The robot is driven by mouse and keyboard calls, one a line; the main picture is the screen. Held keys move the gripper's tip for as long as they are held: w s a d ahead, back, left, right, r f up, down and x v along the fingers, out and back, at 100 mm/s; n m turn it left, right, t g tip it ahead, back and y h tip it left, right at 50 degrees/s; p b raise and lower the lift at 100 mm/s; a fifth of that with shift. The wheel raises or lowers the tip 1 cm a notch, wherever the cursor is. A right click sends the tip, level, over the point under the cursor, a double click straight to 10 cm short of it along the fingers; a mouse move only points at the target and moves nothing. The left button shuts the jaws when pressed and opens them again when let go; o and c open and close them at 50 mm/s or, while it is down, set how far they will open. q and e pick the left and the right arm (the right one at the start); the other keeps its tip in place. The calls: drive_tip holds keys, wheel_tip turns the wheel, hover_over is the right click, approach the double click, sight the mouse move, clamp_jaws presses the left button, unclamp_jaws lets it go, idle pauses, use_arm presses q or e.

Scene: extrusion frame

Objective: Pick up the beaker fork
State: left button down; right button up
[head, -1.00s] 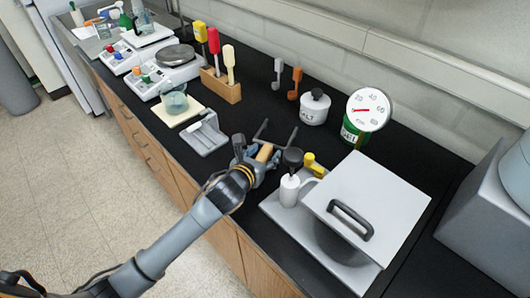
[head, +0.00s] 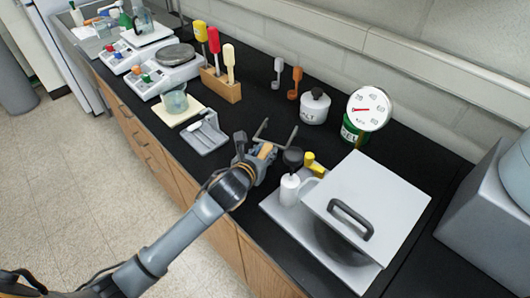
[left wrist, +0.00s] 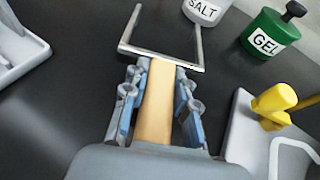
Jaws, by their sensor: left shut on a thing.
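The beaker fork has a wooden handle (left wrist: 156,100) and a two-pronged metal end (left wrist: 163,55), seen in the left wrist view. Its prongs (head: 276,133) also show in the head view, pointing away from me over the black bench. My left gripper (left wrist: 157,95) is shut on the wooden handle, with a finger on each side. In the head view my left gripper (head: 262,153) covers most of the handle. I cannot tell whether the fork touches the bench. My right gripper is in neither view.
The grey lidded appliance (head: 372,205) stands right of the gripper, with a white bottle (head: 289,190) and a yellow-handled part (head: 313,162) beside it. A grey tray (head: 205,137) lies left. The salt jar (head: 315,107) and green gel jar (head: 350,130) stand behind.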

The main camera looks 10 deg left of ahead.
use_arm(q)
drive_tip(key=shift+r, duration=0.4)
wheel_tip(320, 180, up, 3)
drive_tip(key=shift+a+f+b, duration=0.15)
drive_tip(key=shift+b, duration=0.25)
drive_tip(key=s+a+r+b, duration=0.1)
drive_tip(key=s+a+r, duration=0.4)
drive_tip(key=a+r, duration=0.55)
drive_tip(key=p, duration=0.5)
approach(264, 150)
drive_tip(key=w+r, duration=0.3)
drive_tip(key=shift+w+r, duration=0.15)
drive_tip(key=shift+r, duration=0.1)
drive_tip(key=shift+d+f, duration=0.15)
drive_tip(key=shift+d, duration=0.05)
drive_tip(key=shift+d+f, duration=0.1)
drive_tip(key=shift+f, duration=0.15)
wheel_tip(264, 150, down, 6)
drive_tip(key=b, duration=0.8)
drive_tip(key=shift+f+b, duration=0.25)
drive_tip(key=shift+b, duration=0.05)
